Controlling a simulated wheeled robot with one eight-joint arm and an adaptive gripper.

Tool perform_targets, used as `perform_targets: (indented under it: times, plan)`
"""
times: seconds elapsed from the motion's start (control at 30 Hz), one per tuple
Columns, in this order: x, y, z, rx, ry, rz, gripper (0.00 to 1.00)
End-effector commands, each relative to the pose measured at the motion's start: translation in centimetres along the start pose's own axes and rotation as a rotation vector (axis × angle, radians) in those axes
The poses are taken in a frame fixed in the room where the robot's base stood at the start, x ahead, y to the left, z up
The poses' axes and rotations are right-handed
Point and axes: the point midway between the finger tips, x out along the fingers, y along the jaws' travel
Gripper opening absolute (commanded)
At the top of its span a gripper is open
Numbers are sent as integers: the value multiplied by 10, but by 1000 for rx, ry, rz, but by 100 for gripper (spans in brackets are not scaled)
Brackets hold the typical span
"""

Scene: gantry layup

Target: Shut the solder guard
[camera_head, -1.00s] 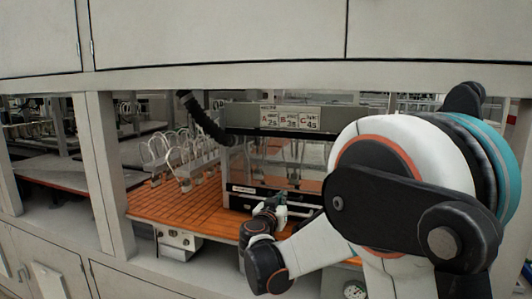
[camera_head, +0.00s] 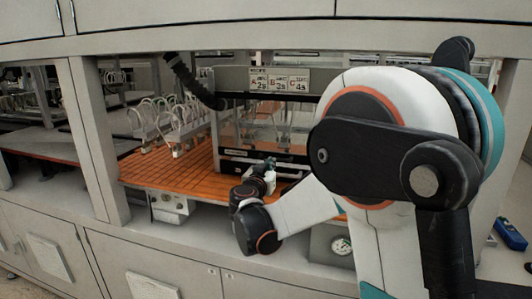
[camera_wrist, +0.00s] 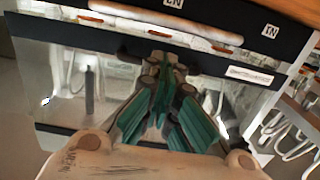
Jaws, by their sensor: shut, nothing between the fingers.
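The solder guard is a clear pane with a dark lower bar (camera_head: 237,154) on the front of the solder station, under the A, B, C time sign. In the head view the pane hangs down over the front; whether it is fully down, I cannot tell. The wrist view is upside down and shows the clear pane (camera_wrist: 65,85) and its dark bar (camera_wrist: 110,38) with a white label. My gripper (camera_head: 269,164) is at the bar, near its middle. In the wrist view its green-sided fingers (camera_wrist: 162,65) are together and empty, overlapping the bar; contact is unclear.
An orange slatted deck (camera_head: 160,168) lies left of the station, with several white looped-wire fixtures (camera_head: 180,120). A black hose (camera_head: 190,80) runs to the station's upper left. An overhead beam (camera_head: 180,50) crosses above, and a post (camera_head: 93,140) stands at left.

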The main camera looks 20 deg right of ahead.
Motion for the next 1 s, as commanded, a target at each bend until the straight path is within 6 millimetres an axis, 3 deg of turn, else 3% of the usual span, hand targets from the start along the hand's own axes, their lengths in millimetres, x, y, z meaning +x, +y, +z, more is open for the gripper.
perform_targets:
  times: [0.5, 0.83, 1.0]
  plan:
    - [-85, 0, 22, 1, -2, -1, 0]
    - [-100, 3, 26, 0, -6, 3, 0]
    - [-106, 22, 26, -30, -77, 18, 0]
